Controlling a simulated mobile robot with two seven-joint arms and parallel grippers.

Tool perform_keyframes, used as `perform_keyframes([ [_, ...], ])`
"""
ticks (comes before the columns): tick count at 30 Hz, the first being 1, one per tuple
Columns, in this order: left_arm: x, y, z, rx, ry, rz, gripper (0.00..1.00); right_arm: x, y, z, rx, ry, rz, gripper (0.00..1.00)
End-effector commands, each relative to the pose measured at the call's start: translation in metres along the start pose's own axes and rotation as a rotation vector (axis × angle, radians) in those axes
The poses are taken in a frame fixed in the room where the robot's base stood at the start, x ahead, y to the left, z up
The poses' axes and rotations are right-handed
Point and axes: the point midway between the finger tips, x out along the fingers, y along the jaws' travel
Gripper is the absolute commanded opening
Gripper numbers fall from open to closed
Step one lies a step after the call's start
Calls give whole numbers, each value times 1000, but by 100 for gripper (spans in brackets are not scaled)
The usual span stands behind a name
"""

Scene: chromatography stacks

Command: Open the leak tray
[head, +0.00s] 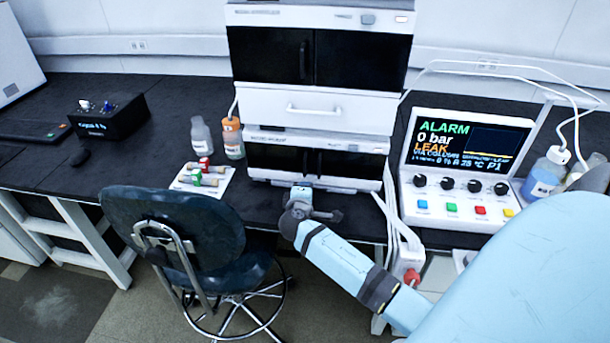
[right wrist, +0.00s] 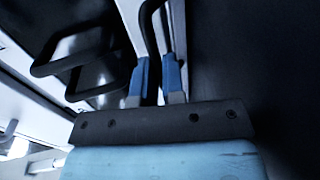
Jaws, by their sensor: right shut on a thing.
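The stack of white modules stands on the dark bench in the head view. Its lower module (head: 318,143) has black doors, and a thin white strip (head: 352,183) at its foot looks like the leak tray's front. My right gripper (head: 302,189) is at that foot, at the front of the stack. In the right wrist view, my right gripper (right wrist: 155,82) has its blue fingers closed around a dark bar (right wrist: 151,28). Which part the bar belongs to is hard to tell. My left gripper is not in view.
A controller (head: 465,165) showing ALARM and LEAK stands right of the stack. Bottles (head: 233,140) and a white tray of vials (head: 203,179) are to the left. A chair (head: 175,225) stands before the bench. Dark looped handles (right wrist: 85,50) are near my right fingers.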

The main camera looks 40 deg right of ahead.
Motion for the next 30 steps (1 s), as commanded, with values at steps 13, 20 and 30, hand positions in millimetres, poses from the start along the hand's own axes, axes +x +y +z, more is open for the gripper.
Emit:
perform_keyframes([
  [13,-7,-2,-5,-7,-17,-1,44,-92,-18,-3,6,8,-3,0],
  [20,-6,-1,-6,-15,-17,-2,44,-114,-22,-3,8,8,0,0],
  [30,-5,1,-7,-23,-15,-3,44,-114,-22,-4,8,10,1,28],
])
